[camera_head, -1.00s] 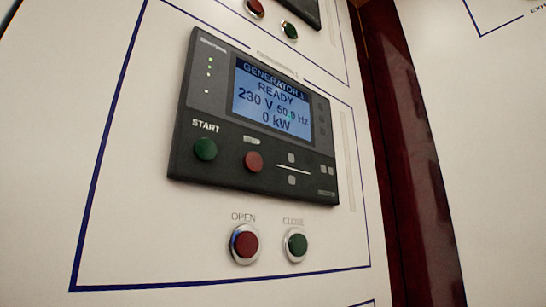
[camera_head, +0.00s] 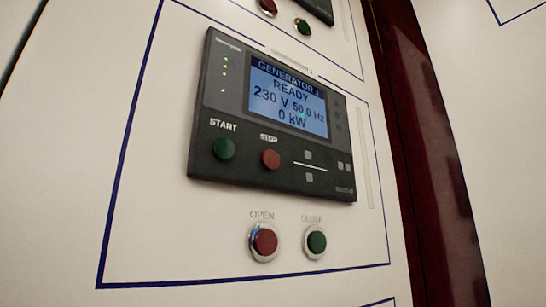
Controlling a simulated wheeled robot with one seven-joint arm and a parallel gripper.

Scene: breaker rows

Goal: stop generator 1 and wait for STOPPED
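The generator 1 controller (camera_head: 330,187) is a dark panel on a white cabinet front, tilted in the picture. Its lit blue screen (camera_head: 289,97) reads GENERATOR 1, READY, 230 V, 50.0 Hz, 0 kW. A green START button (camera_head: 223,148) is at its lower left. A red STOP button (camera_head: 270,159) is just right of it. My gripper is not in view, and nothing covers the panel.
Below the controller are a red OPEN button (camera_head: 264,242) and a green CLOSE button (camera_head: 316,241) in metal rings. Another panel (camera_head: 318,8) with red and green buttons below it is cut off at the top. A dark red vertical strip (camera_head: 432,160) stands to the right.

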